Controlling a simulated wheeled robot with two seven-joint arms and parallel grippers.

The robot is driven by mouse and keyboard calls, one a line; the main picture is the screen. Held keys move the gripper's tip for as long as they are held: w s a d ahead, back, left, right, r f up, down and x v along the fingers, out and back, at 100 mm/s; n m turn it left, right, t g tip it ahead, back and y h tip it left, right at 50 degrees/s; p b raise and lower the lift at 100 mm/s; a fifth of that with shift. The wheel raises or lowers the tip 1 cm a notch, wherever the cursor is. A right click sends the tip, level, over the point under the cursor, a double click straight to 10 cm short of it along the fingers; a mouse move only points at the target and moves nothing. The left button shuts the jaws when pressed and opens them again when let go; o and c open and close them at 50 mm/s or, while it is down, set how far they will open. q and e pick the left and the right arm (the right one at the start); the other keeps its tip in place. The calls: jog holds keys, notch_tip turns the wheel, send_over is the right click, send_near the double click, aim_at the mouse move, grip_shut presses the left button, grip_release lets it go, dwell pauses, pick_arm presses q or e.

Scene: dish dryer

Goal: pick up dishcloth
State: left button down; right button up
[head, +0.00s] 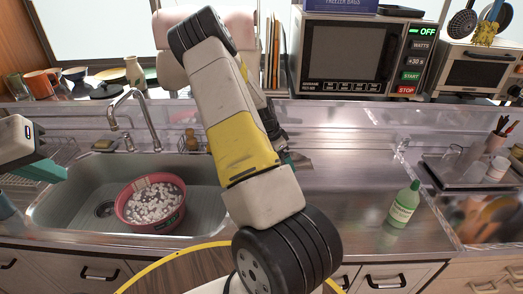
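I cannot make out a dishcloth for certain in the head view. My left gripper (42,167), a white body with teal fingers, is at the left edge, above the left side of the sink (205,212). The gap between its fingers is not clear. My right arm crosses the middle of the view and hides part of the counter. Only a teal bit of my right gripper (286,159) shows behind that arm, over the counter right of the sink. Its fingers and anything between them are hidden.
A red basin (128,222) with white contents sits in the sink below the faucet (139,108). A green bottle (404,205) and a tray (452,172) stand on the right. A microwave (350,58) is on the back shelf. The counter (345,185) between arm and bottle is clear.

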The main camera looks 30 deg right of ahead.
grip_shut()
dwell(0.7)
